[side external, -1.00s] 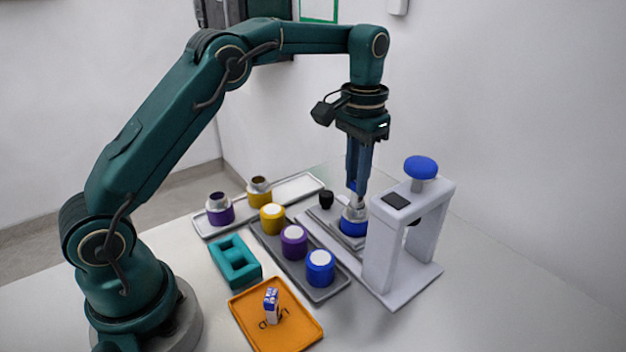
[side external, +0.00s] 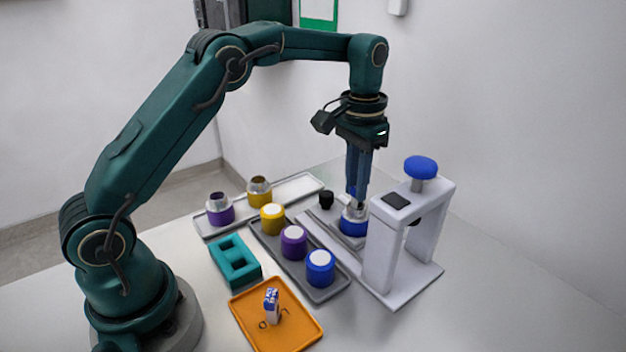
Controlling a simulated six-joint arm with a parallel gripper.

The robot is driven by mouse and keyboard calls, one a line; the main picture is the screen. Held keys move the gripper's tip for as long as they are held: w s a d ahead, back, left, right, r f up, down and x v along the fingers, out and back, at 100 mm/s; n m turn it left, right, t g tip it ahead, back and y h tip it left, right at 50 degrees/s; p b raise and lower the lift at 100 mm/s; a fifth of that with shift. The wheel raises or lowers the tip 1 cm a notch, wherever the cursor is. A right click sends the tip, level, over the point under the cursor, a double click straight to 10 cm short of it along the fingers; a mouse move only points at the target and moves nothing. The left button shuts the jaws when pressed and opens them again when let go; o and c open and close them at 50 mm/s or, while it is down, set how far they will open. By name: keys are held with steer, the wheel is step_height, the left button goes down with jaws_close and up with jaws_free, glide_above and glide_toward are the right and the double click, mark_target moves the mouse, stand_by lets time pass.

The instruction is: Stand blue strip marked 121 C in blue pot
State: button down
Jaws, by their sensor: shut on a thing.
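My gripper (side external: 355,203) points straight down over the blue pot (side external: 353,228), its fingertips at the pot's open metal top. It is shut on the blue strip (side external: 349,190), of which only a sliver shows beside the fingers. Its marking cannot be read, and its lower end is hidden at the pot's mouth. The blue pot stands upright on the pale base of the press, left of the press frame (side external: 383,250).
A blue knob (side external: 421,167) tops the press, close right of my gripper. A grey tray (side external: 325,294) holds lidded yellow, purple and blue pots. A pale tray (side external: 300,187) holds open pots. A teal holder (side external: 236,262) and an orange tray (side external: 300,335) with a small blue-white piece (side external: 271,306) stand nearer.

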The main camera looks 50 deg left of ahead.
steer(key=shift+f, duration=0.2)
steer(key=shift+f, duration=0.45)
stand_by(0.6)
steer(key=shift+c, duration=1.8)
jaws_free()
steer(key=shift+w+r, duration=0.1)
steer(key=shift+r, duration=3.9)
